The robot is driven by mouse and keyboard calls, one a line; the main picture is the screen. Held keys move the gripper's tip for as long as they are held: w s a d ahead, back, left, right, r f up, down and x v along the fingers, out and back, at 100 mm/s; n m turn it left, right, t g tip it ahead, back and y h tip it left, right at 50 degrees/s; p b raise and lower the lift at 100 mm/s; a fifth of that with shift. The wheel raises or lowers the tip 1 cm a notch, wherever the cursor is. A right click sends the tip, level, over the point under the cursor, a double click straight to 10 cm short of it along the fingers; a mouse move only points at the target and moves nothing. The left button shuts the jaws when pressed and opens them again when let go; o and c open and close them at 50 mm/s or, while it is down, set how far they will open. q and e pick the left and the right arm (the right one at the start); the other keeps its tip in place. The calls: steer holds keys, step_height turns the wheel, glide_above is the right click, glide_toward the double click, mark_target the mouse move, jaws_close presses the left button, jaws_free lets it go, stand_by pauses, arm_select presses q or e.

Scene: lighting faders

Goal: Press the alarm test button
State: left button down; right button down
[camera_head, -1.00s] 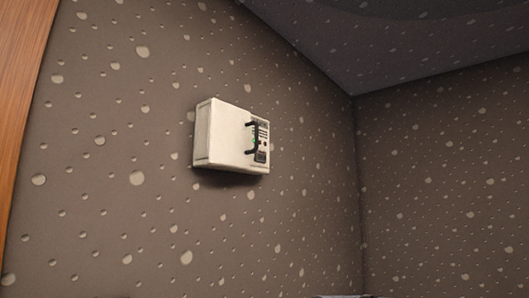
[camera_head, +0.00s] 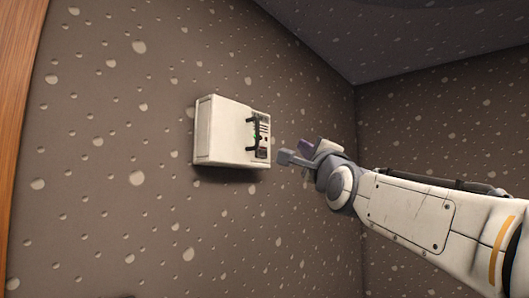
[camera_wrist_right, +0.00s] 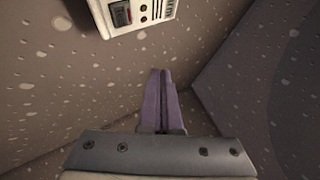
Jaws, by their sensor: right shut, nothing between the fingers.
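A white box-shaped alarm panel (camera_head: 228,135) is fixed to the speckled wall. Its right-hand face carries a dark handle, a small green light and several small dark marks; I cannot tell which is the test button in the head view. In the right wrist view the panel (camera_wrist_right: 152,14) is cut off at the top, showing a dark rectangular part (camera_wrist_right: 121,14) and several dark round dots. My right gripper (camera_head: 282,157) is just right of the panel's lower right corner, apart from it in the picture. Its purple fingers (camera_wrist_right: 160,75) are shut and empty, below the panel. My left gripper is out of view.
The speckled wall (camera_head: 120,200) around the panel is bare. A room corner lies to the right, behind my right arm. A wooden edge (camera_head: 18,100) runs along the far left. The space left of and below the panel is clear.

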steer(key=p, duration=0.7)
glide_toward(266, 147)
steer(key=w+d+r, duration=0.1)
steer(key=w+r, duration=0.2)
steer(key=shift+w+a+f, duration=0.3)
steer(key=shift+w+a, duration=0.3)
steer(key=shift+w, duration=0.1)
steer(key=shift+a, duration=0.1)
stand_by(0.9)
steer(key=shift+w+a+p, duration=0.2)
steer(key=shift+a+p, duration=0.05)
steer(key=shift+p, duration=0.05)
steer(key=shift+w+a, duration=0.2)
steer(key=shift+a, duration=0.05)
stand_by(0.7)
steer(key=shift+s+d+b, duration=0.45)
steer(key=shift+d+b, duration=0.1)
steer(key=shift+b, duration=0.2)
